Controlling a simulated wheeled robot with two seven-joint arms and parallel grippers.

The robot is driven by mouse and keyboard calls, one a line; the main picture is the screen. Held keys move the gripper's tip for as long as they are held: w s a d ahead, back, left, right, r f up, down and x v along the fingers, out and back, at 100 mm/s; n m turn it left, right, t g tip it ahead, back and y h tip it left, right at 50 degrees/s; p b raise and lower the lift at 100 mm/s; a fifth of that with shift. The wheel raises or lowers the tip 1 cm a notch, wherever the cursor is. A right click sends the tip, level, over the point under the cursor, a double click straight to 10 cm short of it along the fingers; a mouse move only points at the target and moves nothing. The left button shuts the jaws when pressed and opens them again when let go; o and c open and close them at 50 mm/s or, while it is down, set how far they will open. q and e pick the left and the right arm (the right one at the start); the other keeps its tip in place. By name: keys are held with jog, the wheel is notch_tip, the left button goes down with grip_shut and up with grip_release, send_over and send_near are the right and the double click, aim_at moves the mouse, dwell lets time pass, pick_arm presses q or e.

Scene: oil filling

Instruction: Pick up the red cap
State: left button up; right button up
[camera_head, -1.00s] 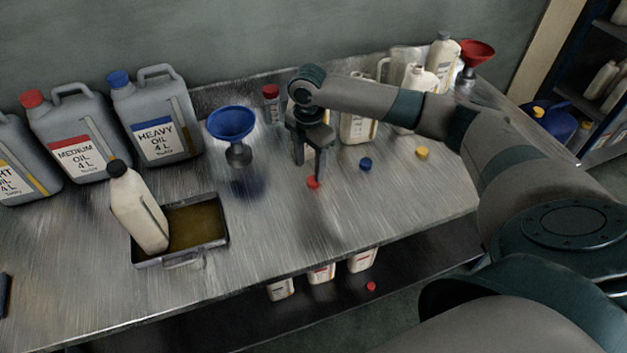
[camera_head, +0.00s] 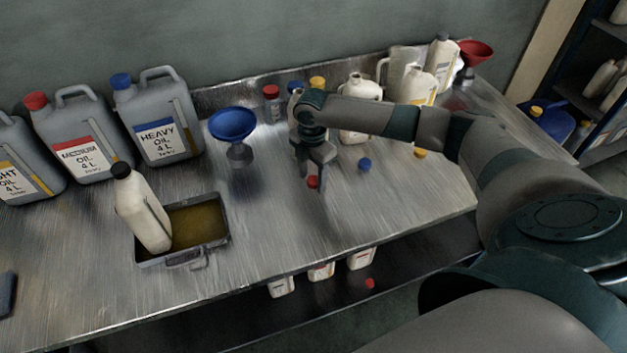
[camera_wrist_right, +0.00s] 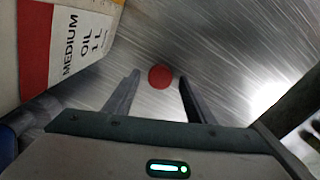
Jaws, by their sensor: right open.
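The small red cap (camera_head: 312,182) lies on the metal workbench. It also shows as a round red disc in the right wrist view (camera_wrist_right: 160,76). My right gripper (camera_head: 316,182) is low over the bench at the cap, with its fingers open. In the right wrist view the cap lies between the lines of the two fingers (camera_wrist_right: 157,98), just past their tips, and I see no contact. My left gripper is not in view.
A bottle labelled medium oil (camera_wrist_right: 75,45) stands close to the left of my right gripper. A blue cap (camera_head: 364,165) and a yellow cap (camera_head: 420,153) lie to the right. A blue funnel (camera_head: 233,125) stands to the left. A tray (camera_head: 222,236) holds a tipped bottle (camera_head: 143,210).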

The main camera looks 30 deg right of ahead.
aim_at(312, 180)
jog(key=shift+c, duration=0.6)
jog(key=c, duration=1)
jog(key=shift+r, duration=0.15)
jog(key=shift+r+b, duration=0.35)
jog(key=shift+r, duration=0.2)
notch_tip(312, 180, up, 2)
jog(key=shift+w+r+b, duration=0.1)
jog(key=shift+r+b, duration=0.15)
jog(key=shift+b, duration=0.25)
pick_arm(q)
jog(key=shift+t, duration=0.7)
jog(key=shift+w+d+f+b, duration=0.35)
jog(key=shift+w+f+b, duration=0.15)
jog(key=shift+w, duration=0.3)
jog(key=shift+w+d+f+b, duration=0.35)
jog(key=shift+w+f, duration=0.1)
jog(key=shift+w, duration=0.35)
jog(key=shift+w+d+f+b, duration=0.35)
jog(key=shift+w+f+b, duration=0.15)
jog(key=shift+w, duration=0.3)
pick_arm(e)
jog(key=shift+s+d+r, duration=1.1)
jog(key=shift+s+r, duration=0.1)
jog(key=shift+s, duration=0.45)
jog(key=shift+s+d+r, duration=1.1)
jog(key=shift+s+r, duration=0.1)
jog(key=shift+s, duration=0.4)
jog(key=shift+s+d+r, duration=1.1)
jog(key=shift+s+r, duration=0.1)
jog(key=shift+s, duration=0.45)
